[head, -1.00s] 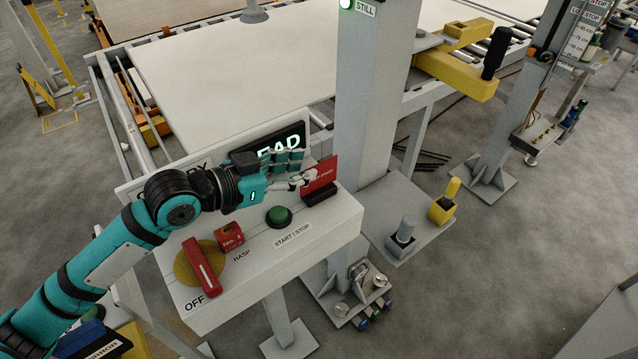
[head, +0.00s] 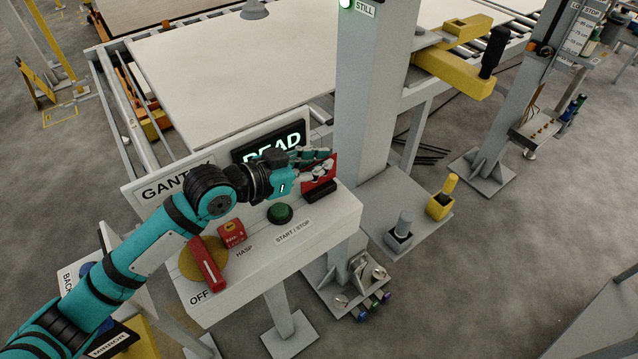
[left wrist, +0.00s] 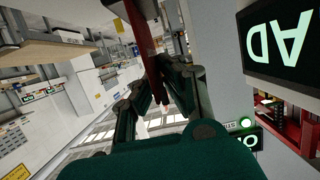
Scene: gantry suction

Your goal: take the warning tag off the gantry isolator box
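The red warning tag (head: 318,184) stands upright in a black holder (head: 322,194) at the right end of the light grey isolator box (head: 330,217). My left gripper (head: 325,163) is at the tag, its fingers overlapping the tag's upper part. In the left wrist view the tag (left wrist: 143,40) shows nearly edge-on as a red strip reaching down between the spread fingers (left wrist: 170,85). A gap shows beside the strip, so the gripper looks open. Whether a finger touches the tag is unclear. My right gripper is not in view.
The box carries a green button (head: 280,213), a red No. 1 block (head: 231,234) and a red handle (head: 207,265) by OFF. A lit DEAD display (head: 270,145) stands close behind my gripper. A grey post (head: 364,100) rises just right of the tag.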

